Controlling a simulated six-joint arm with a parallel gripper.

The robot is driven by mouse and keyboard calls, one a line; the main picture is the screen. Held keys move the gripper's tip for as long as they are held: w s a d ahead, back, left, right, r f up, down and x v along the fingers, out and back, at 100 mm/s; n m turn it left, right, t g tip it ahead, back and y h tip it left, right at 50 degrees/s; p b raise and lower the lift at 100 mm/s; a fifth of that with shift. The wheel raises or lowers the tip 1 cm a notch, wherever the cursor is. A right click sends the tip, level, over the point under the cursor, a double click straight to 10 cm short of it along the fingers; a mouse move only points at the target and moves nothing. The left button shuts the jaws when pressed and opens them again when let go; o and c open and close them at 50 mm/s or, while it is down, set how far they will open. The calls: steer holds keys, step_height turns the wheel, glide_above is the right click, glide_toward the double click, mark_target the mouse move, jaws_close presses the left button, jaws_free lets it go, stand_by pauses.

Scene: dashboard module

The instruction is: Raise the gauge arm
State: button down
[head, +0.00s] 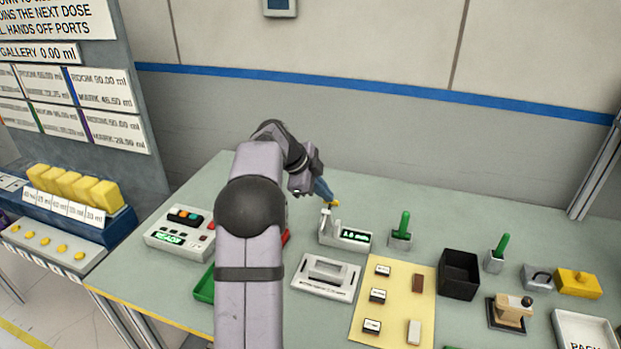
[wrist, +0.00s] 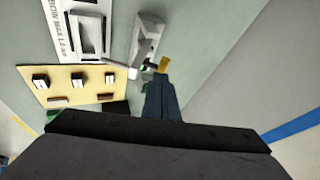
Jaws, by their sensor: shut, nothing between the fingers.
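The gauge (head: 345,235) is a white block with a lit green display and an upright post, standing near the middle of the table. Its arm carries a yellow tip (head: 333,203) at the top. My gripper (head: 325,194) has blue fingers, which are shut with nothing between them. It is at the yellow tip, just above and left of it in the head view. In the wrist view the fingers (wrist: 160,92) end close beside the yellow tip (wrist: 164,65) and the gauge (wrist: 148,38). I cannot tell whether they touch it.
A white slotted plate (head: 326,277) and a yellow mat (head: 397,300) with several small blocks lie in front. A control box (head: 181,231) stands left. Green-handled tools (head: 401,231) and a black bin (head: 459,273) stand right. The table behind the gauge is clear.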

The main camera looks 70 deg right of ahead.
step_height(320, 180, up, 2)
steer(key=a+b, duration=0.2)
steer(key=a, duration=0.1)
step_height(320, 180, up, 12)
steer(key=p, duration=0.4)
glide_above(328, 218)
steer(key=w+a, duration=0.4)
steer(key=w, duration=0.1)
steer(key=p+x, duration=0.1)
steer(key=x, duration=0.4)
steer(key=w+a+f+p+x, duration=0.1)
steer(key=p+x, duration=0.1)
steer(key=x, duration=0.4)
steer(key=w+a+f+p+x, duration=0.1)
steer(key=p+x, duration=0.1)
steer(key=x, duration=0.3)
steer(key=shift+w+d+f, duration=0.1)
steer(key=shift+f, duration=0.3)
